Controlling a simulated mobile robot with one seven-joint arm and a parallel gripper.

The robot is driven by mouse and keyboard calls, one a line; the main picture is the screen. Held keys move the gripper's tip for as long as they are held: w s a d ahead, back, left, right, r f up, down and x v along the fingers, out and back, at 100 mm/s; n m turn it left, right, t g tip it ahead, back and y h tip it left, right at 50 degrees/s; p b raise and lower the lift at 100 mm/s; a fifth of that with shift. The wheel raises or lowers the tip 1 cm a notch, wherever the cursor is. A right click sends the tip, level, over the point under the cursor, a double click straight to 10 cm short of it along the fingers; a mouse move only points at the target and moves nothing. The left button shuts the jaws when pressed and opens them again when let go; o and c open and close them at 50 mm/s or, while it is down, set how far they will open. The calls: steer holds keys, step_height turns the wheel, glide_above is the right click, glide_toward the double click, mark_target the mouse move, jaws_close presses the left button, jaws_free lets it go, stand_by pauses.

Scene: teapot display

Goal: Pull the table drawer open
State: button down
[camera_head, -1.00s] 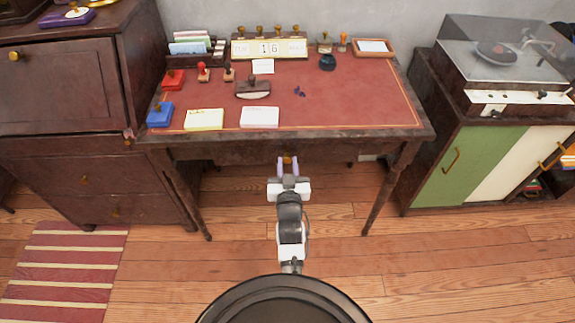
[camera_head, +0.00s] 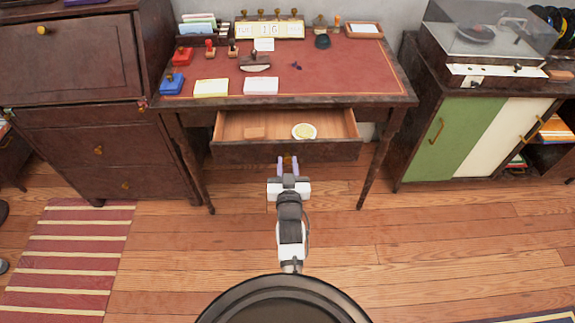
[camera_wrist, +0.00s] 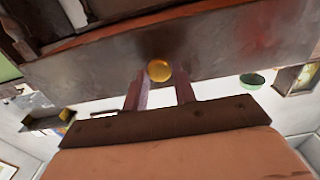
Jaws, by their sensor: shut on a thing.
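The table drawer (camera_head: 285,151) stands pulled out from under the red-topped table (camera_head: 330,80), its light wooden inside showing. In it lie a small wooden block (camera_head: 256,132) and a round pale yellow-green thing (camera_head: 304,131). My gripper (camera_head: 288,162) is at the middle of the drawer front, with its fingers on either side of the brass knob and shut on it. The wrist view shows the brass knob (camera_wrist: 159,70) on the dark drawer front, at the tips of my fingers (camera_wrist: 160,92). Part of the knob is hidden by the fingers.
Stamps, cards and a date block (camera_head: 270,30) stand on the table top. A dark cabinet (camera_head: 95,150) is at the left, a green and cream record cabinet (camera_head: 465,140) at the right.

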steer(key=shift+s+r, duration=0.1)
steer(key=shift+s, duration=0.05)
steer(key=c, duration=1.2)
jaws_free()
steer(key=shift+o, duration=0.2)
steer(key=shift+s, duration=0.1)
